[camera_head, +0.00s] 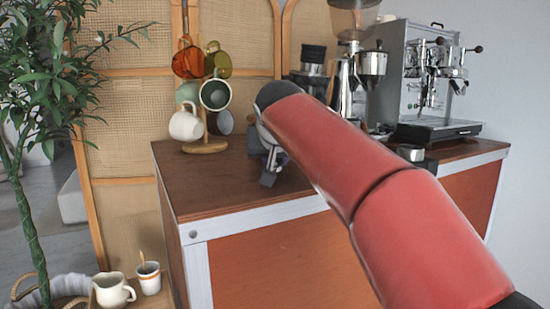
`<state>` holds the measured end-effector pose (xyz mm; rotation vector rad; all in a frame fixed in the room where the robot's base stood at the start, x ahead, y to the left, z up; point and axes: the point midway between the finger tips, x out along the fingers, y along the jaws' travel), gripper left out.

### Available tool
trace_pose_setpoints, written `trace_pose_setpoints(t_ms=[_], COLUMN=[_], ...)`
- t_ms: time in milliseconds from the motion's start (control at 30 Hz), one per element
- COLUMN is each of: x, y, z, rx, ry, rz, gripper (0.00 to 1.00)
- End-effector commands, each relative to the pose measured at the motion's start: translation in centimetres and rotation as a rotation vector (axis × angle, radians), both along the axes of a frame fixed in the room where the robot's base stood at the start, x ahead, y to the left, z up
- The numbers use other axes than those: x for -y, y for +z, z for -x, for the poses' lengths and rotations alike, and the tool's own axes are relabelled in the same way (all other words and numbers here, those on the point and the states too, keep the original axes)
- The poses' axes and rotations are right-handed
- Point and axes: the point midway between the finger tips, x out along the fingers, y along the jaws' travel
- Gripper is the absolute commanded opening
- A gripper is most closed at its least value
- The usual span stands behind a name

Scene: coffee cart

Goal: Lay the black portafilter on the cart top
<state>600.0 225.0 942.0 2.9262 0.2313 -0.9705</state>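My red arm reaches from the lower right over the cart top (215,184). My gripper (269,178) points down close above the brown cart top, left of the middle. My own wrist and arm cover much of it, so its opening and anything between its fingers cannot be made out. I cannot clearly pick out the black portafilter. A small round metal-topped item with a dark base (411,153) sits near the cart's right front edge, but I cannot tell what it is.
A wooden mug tree (206,145) with several mugs stands left of my gripper. The espresso machine (430,85), grinder (372,70) and metal pitcher (343,88) stand at the back right. The front left cart top is bare. A cream jug (112,290) and cup (149,279) sit lower left.

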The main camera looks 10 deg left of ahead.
Motion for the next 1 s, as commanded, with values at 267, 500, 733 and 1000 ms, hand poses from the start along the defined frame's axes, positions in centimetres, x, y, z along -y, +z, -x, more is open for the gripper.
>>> trace_pose_setpoints(t_ms=[267, 500, 733, 1000], x=[0.04, 0.07, 0.08, 0.07], y=[0.03, -0.3, -0.3, -0.38], z=[0.12, 0.31, 0.35, 0.34], rx=[0.008, 0.011, 0.013, 0.01], ry=[0.0, 0.0, 0.001, 0.0], rz=[-0.003, -0.005, -0.006, -0.004], gripper=[0.0, 0.0, 0.0, 0.52])
